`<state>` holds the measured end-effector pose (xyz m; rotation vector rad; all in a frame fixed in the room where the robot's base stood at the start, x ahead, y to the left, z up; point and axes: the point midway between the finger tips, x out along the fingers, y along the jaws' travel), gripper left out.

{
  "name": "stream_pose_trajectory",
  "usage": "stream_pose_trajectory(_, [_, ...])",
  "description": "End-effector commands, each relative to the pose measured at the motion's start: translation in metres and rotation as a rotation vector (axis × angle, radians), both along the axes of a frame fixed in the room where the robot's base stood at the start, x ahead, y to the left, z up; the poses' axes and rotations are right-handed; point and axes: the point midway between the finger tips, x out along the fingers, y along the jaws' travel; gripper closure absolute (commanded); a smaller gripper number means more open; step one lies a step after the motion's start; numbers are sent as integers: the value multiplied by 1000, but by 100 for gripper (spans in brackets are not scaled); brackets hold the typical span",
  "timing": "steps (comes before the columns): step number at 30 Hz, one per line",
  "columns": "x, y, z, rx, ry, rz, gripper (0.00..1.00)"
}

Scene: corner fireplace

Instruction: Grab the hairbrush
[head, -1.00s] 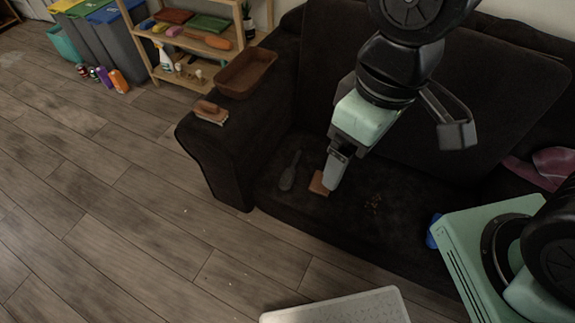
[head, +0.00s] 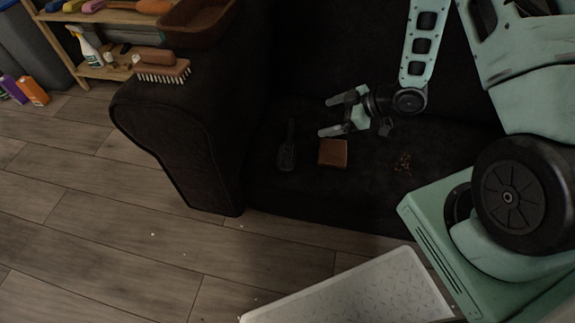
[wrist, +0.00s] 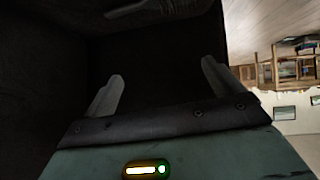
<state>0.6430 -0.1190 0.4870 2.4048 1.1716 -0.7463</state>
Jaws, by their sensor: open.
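The hairbrush (head: 287,155) is dark and hard to see against the black sofa seat. It lies flat with its wide head toward the front edge and its handle toward the back. My gripper (head: 328,115) is open and empty, low over the seat, right of the hairbrush and apart from it, with its fingers pointing left. In the wrist view the fingers (wrist: 162,71) stand apart with nothing between them. A greyish shape at the top edge there looks like part of the hairbrush (wrist: 150,8).
A brown block (head: 333,153) lies on the seat just below my gripper, with crumbs (head: 404,163) to its right. A scrub brush (head: 162,67) and a brown tray (head: 198,25) sit on the sofa arm (head: 180,120). A shelf (head: 95,70) stands at the upper left.

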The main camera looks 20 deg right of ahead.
Motion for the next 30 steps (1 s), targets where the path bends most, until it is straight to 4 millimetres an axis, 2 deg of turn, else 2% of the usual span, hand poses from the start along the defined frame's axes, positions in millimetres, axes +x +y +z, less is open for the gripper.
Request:
stream_pose_trajectory(1, [-11,-8,-37,45,-3,9,7])
stream_pose_trajectory(3, [-24,-15,-55,102,-17,27,7])
stream_pose_trajectory(6, [-37,-21,-70,165,-29,42,7])
stream_pose_trajectory(10, [-45,-22,-78,208,-38,54,7])
stream_pose_trajectory(14, [-38,-9,-86,215,-41,58,7])
stream_pose_trajectory(24, [-3,44,-118,214,-41,59,7])
stream_pose_trajectory(30, [11,64,-127,213,-40,56,7])
